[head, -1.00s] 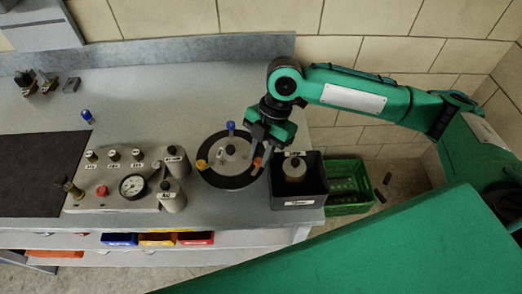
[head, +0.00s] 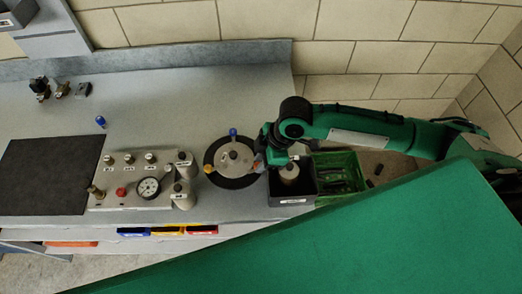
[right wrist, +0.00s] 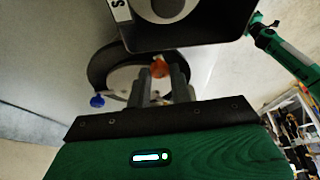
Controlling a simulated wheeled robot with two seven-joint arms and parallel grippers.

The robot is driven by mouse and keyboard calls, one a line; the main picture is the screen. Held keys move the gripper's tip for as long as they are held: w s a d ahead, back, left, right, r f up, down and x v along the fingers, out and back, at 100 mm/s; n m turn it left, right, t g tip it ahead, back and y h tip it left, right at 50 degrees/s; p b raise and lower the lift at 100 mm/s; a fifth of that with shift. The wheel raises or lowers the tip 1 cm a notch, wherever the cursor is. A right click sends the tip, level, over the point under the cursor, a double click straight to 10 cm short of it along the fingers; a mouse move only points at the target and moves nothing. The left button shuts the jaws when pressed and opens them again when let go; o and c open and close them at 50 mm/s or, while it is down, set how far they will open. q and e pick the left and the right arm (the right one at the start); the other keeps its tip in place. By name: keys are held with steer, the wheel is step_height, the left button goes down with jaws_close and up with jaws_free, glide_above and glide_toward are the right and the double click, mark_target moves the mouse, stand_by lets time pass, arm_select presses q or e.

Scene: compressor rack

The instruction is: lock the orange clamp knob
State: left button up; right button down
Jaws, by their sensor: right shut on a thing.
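My right gripper (head: 259,161) is at the fixture's right edge, shut on the orange knob. Its two fingers also show in the right wrist view (right wrist: 162,85). Which way the knob is turned cannot be told. My left gripper is not in view.
A black bin (head: 291,199) holding a round part stands close to my right gripper, with a green crate (head: 340,190) beyond it. Left of the fixture is a gauge panel (head: 125,199) with two grey cylinders. The bench behind is mostly clear.

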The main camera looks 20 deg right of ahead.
steer(key=m+p, duration=0.2)
steer(key=m+t+p, duration=0.1)
steer(key=m+p, duration=0.1)
steer(key=p, duration=0.1)
steer(key=m+t+h+p, duration=0.1)
steer(key=m+p, duration=0.1)
steer(key=shift+s+a+r+p, duration=0.15)
steer(key=shift+s+r+p, duration=0.1)
steer(key=shift+r+p, duration=0.05)
steer(key=shift+f+m+t+h+p, duration=0.2)
steer(key=shift+m+t+h+p, duration=0.3)
steer(key=shift+m+p, duration=1.05)
steer(key=c, duration=1.3)
jaws_free()
steer(key=shift+o, duration=0.2)
steer(key=shift+f, duration=0.1)
steer(key=shift+s, duration=0.1)
